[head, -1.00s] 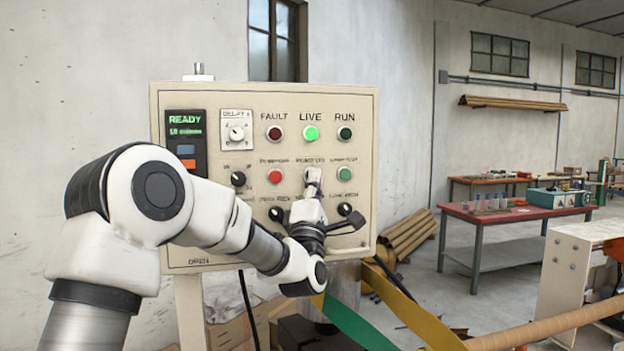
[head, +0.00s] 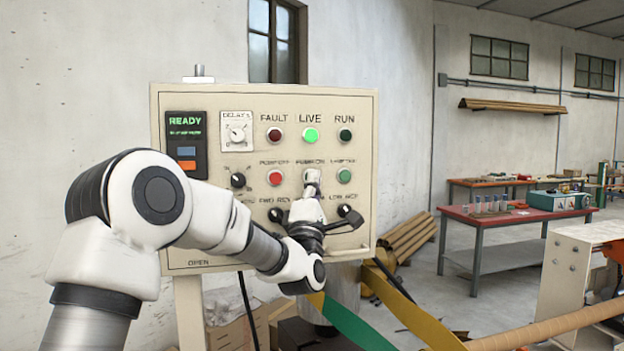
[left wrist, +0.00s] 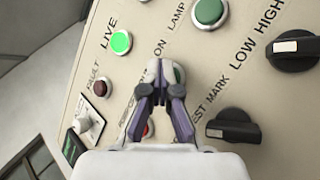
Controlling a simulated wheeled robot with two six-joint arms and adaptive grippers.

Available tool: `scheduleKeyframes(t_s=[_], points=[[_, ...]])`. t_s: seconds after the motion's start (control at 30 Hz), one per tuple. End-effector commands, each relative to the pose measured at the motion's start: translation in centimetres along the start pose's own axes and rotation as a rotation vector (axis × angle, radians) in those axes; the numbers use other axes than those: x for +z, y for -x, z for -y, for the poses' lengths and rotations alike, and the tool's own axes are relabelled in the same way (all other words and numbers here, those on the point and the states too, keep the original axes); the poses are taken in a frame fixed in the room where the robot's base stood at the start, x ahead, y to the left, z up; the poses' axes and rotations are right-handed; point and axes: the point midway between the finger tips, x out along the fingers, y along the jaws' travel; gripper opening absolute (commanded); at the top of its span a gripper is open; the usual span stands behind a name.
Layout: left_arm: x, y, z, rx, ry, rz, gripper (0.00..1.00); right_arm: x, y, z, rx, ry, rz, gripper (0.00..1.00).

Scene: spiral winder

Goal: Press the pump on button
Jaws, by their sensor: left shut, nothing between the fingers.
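The beige control panel (head: 215,255) faces me, with a lit green LIVE lamp (head: 310,135) and a READY display (head: 186,122). My left gripper (head: 312,180) is shut and empty, its tips at the button under the PUMP ON label. In the left wrist view the shut fingertips (left wrist: 164,68) cover most of that button. My right gripper is not in view.
A green lamp test button (head: 344,175) is right of my fingertips. Black knobs sit close by, including the low-high knob (left wrist: 292,50) and another knob (left wrist: 233,126). A red table (head: 515,213) stands to the right.

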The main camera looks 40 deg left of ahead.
Motion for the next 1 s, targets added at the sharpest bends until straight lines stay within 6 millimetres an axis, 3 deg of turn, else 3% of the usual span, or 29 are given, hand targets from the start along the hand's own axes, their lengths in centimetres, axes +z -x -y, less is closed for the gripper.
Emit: scheduleKeyframes(t_s=[1.0], points=[[1.2,2.0,-1.1,0.001,0.001,0.0,0.0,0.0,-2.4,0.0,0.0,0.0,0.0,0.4]])
